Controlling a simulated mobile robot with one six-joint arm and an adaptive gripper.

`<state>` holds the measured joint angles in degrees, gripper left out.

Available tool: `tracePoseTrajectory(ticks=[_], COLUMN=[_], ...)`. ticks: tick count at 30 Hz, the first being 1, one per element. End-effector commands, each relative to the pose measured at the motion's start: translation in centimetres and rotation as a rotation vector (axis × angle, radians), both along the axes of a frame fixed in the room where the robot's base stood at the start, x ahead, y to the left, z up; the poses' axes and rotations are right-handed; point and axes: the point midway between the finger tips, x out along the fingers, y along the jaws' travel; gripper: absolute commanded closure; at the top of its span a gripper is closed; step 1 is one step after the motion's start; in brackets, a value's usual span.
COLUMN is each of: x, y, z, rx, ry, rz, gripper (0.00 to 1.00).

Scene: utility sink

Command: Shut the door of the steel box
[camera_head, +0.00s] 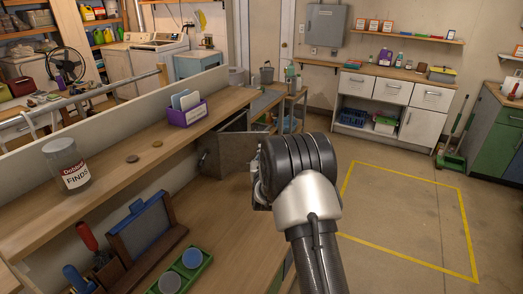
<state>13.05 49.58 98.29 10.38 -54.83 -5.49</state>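A grey steel box (209,160) stands against the back board, under the long wooden shelf. A flat grey panel (238,152) at its right looks like its door, swung out from the box; the exact angle is hard to tell. My dark arm and pale wrist fill the middle of the view, just right of that panel. Only a small part of my gripper (262,188) shows at the left edge of the wrist; its fingers are hidden, so its opening cannot be seen. I cannot tell whether it touches the panel.
On the shelf are a "FINDS" jar (67,164), small discs (132,158) and a purple card holder (188,113). Below stand a blue-framed board (143,230) and a green tray (188,268) with round lids. Yellow tape (402,175) marks clear floor at the right.

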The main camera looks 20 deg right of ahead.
Motion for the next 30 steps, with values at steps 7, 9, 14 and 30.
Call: tracePoseTrajectory(ticks=[7, 9, 14, 30], x=[3.3, 3.8, 4.2, 4.3], y=[-1.3, -1.5, -1.6, -1.9], z=[-0.3, -0.3, -0.3, -0.3], rx=[0.000, 0.000, 0.000, 0.000], ry=[-0.001, -0.001, 0.000, -0.001], rz=[0.001, 0.001, 0.001, -0.017], gripper=[1.00, 1.00, 1.00, 1.00])
